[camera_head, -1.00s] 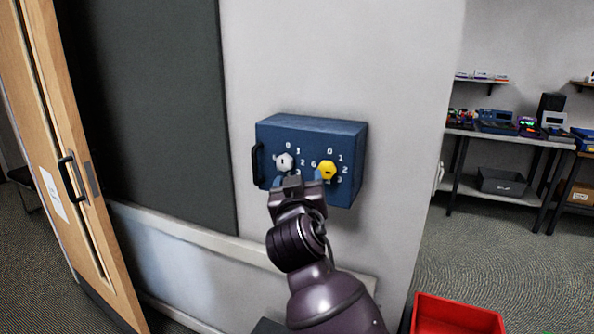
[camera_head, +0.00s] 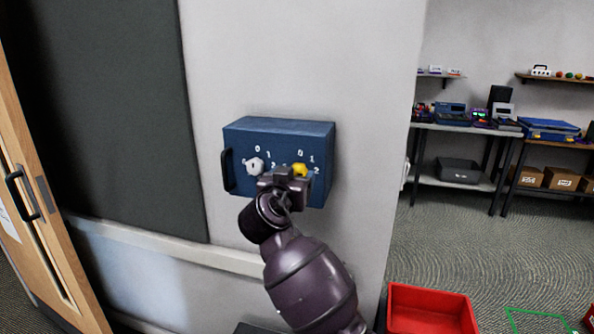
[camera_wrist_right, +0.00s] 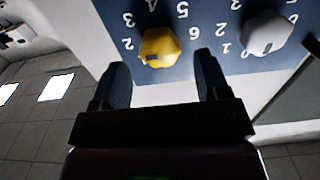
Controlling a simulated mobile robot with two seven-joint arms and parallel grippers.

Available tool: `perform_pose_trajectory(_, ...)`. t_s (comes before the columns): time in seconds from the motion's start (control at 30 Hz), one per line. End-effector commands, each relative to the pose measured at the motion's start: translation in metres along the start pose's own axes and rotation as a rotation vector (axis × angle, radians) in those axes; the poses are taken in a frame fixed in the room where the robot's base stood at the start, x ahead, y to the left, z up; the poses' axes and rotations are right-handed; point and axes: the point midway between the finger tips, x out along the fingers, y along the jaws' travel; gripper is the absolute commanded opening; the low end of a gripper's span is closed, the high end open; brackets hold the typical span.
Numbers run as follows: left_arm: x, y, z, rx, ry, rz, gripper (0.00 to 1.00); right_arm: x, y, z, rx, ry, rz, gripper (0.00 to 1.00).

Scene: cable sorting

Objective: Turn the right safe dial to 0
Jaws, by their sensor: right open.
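The blue safe (camera_head: 290,128) is fixed to the pale wall and carries two dials with white numerals. The right dial is the yellow knob (camera_head: 300,169), partly hidden behind my right gripper (camera_head: 286,178) in the head view. In the wrist view the yellow knob (camera_wrist_right: 159,47) lies ahead of my right gripper (camera_wrist_right: 158,88), which is open with one finger on each side and short of the knob. A small dark mark shows on the knob. The left dial is a white knob (camera_head: 255,166), also seen in the wrist view (camera_wrist_right: 266,33). My left gripper is not in view.
A dark handle (camera_head: 227,170) is on the safe's left side. A wooden door (camera_head: 40,200) stands at the far left. A red bin (camera_head: 432,308) is on the floor at the lower right. Shelves with devices (camera_head: 470,125) stand further right.

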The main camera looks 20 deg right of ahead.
Motion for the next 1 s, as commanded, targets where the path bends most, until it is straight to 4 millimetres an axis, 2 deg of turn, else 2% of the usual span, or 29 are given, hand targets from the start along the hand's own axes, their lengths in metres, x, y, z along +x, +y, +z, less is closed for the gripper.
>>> perform_pose_trajectory(0.1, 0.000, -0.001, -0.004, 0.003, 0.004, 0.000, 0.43, 0.016, 0.000, -0.001, -0.001, 0.002, 0.000, 0.69)
perform_pose_trajectory(0.23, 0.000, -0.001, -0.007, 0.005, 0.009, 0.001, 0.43, 0.026, 0.000, -0.001, -0.001, 0.001, 0.000, 0.69)
perform_pose_trajectory(0.63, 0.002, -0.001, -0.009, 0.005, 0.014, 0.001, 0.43, 0.031, 0.000, 0.000, 0.001, 0.000, -0.001, 0.67)
perform_pose_trajectory(0.93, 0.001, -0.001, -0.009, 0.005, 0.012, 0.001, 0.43, 0.031, 0.000, 0.000, 0.000, 0.000, -0.001, 0.21)
perform_pose_trajectory(1.0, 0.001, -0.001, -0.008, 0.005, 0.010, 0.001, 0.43, 0.031, 0.000, 0.000, 0.000, 0.000, -0.001, 0.21)
